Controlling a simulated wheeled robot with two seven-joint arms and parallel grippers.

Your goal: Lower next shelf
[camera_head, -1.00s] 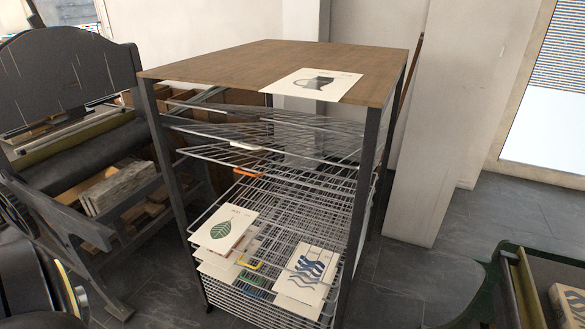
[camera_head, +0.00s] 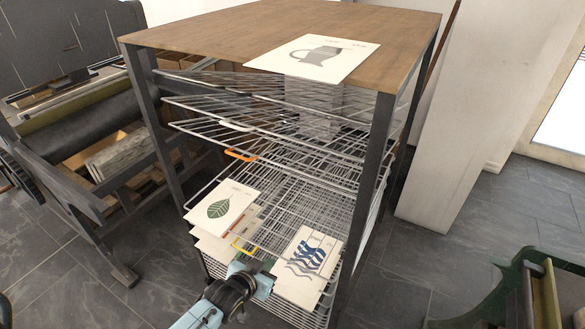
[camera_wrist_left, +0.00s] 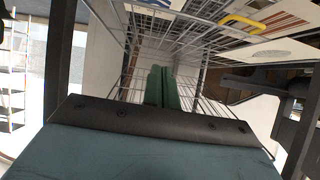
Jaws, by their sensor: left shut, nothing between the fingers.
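The drying rack has a dark frame (camera_head: 372,165) and a stack of wire shelves. Its upper shelves (camera_head: 215,100) are tilted up, one with a white handle (camera_head: 236,126). A shelf with an orange handle (camera_head: 240,155) sits lower. Below it, a yellow handle (camera_head: 243,246) shows at the front of the lower stack; a yellow handle is also in the left wrist view (camera_wrist_left: 243,21). My left gripper (camera_head: 262,270) is at the rack's front, close to the yellow handle in the picture. Its green fingers (camera_wrist_left: 163,88) are shut and empty. My right gripper is not in view.
A leaf print (camera_head: 221,207) and a blue wave print (camera_head: 308,258) lie on the lower shelves. A jug print (camera_head: 313,55) lies on the wooden top (camera_head: 220,32). A dark press (camera_head: 75,140) stands left, a green machine (camera_head: 510,290) at lower right. Tiled floor lies between.

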